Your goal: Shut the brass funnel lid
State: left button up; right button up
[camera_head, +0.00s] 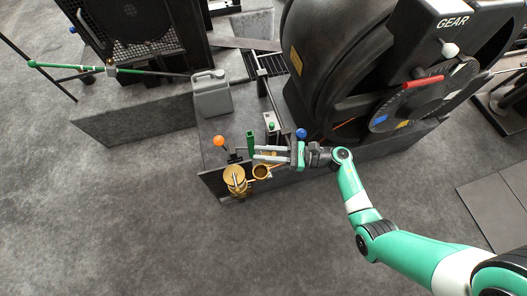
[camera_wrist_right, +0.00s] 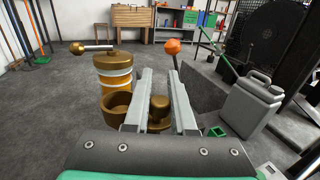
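A brass funnel cup (camera_head: 262,172) sits at the front edge of the dark block, beside a brass cylinder (camera_head: 235,178) with a handle on top. In the right wrist view the cup (camera_wrist_right: 116,108) is open at the top, its dark inside showing. A rounded brass cap (camera_wrist_right: 160,104) shows between and beyond my fingers; I cannot tell whether it is the lid. My right gripper (camera_head: 256,155) is open, its two fingers apart and apparently empty, just behind the cup. Its fingers partly hide the cup and the cap in the wrist view. My left gripper is not in view.
A grey canister (camera_head: 211,94) stands behind. The large black gear housing (camera_head: 350,65) bounds the right side. Open floor lies in front.

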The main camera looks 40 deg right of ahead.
grip_shut()
